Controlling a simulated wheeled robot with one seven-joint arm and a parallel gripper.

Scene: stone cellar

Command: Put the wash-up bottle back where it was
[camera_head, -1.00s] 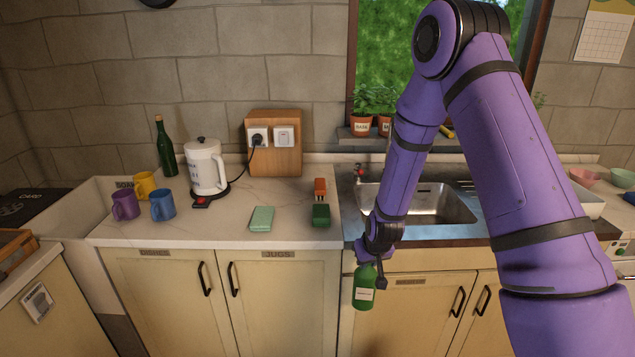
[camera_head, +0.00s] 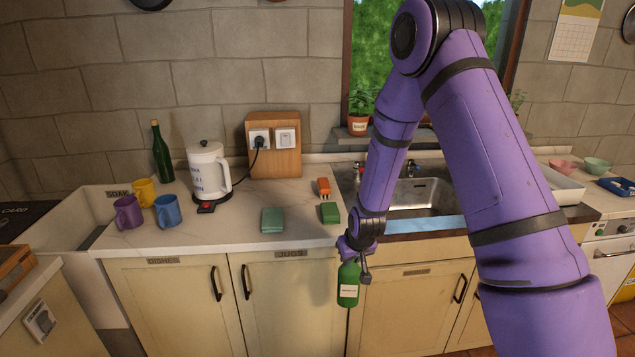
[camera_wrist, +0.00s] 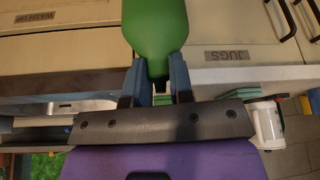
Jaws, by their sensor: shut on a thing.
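The wash-up bottle (camera_head: 348,286) is green with a white label. It hangs upright in front of the lower cupboards, just below the counter's front edge. My gripper (camera_head: 357,251) is shut on its upper end. In the wrist view the green bottle (camera_wrist: 158,32) sits between the two fingers of my gripper (camera_wrist: 160,78), and its far end is cut off by the frame's top edge. A cupboard label reading WASH-UP (camera_wrist: 35,19) shows to the left in the wrist view, upside down, and a JUGS label (camera_wrist: 228,55) to the right.
The sink (camera_head: 425,196) lies behind my arm. On the counter (camera_head: 225,226) stand a white kettle (camera_head: 207,168), a dark green bottle (camera_head: 161,155), several mugs, green sponge-like blocks (camera_head: 273,220) and an orange item (camera_head: 323,187). The cupboard doors look shut.

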